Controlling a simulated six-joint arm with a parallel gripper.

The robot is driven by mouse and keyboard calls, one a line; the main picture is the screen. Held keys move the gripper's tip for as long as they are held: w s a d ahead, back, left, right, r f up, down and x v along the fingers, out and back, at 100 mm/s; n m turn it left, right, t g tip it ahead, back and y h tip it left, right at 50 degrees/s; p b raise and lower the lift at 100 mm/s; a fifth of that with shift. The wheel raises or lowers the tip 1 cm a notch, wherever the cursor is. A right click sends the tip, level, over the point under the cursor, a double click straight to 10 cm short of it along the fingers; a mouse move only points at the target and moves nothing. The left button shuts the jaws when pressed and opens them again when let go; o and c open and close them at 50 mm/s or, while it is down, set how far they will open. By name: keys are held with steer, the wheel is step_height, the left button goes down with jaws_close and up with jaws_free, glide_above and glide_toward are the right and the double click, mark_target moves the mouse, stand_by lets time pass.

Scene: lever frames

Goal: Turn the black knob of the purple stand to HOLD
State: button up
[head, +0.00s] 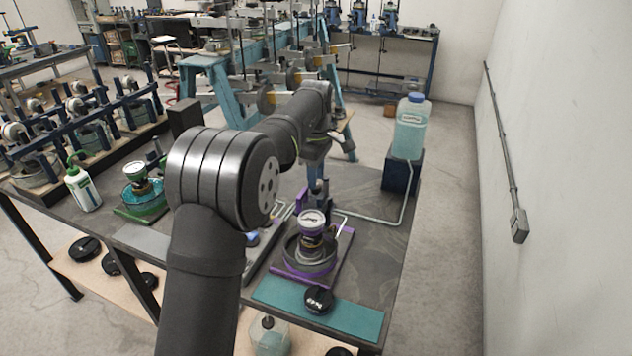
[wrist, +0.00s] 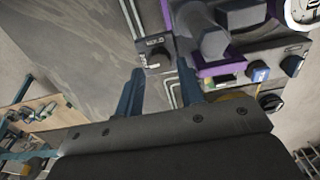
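The purple stand (head: 340,262) is on the dark bench in the head view, with a round gauge (head: 312,222) and a grey vessel. Its purple frame (wrist: 205,72) is at upper right in the wrist view. A black knob (wrist: 158,60) on a small dark block left of the frame lies between and just beyond my fingertips. A pale label (wrist: 156,41) above it seems to read HOLD; the knob's pointer direction is unclear. My gripper (wrist: 160,78) is open, its two blue fingers apart, with contact not visible. In the head view my gripper (head: 318,186) is behind the gauge.
Other dark knobs (wrist: 291,65) are on the purple stand's right side in the wrist view. Thin metal pipes run beside the stand. A bottle of pale liquid (head: 411,128) stands on a dark block at the back right. A green stand (head: 140,212) is at the left.

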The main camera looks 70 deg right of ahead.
steer(key=shift+f, duration=1.25)
steer(key=c, duration=0.7)
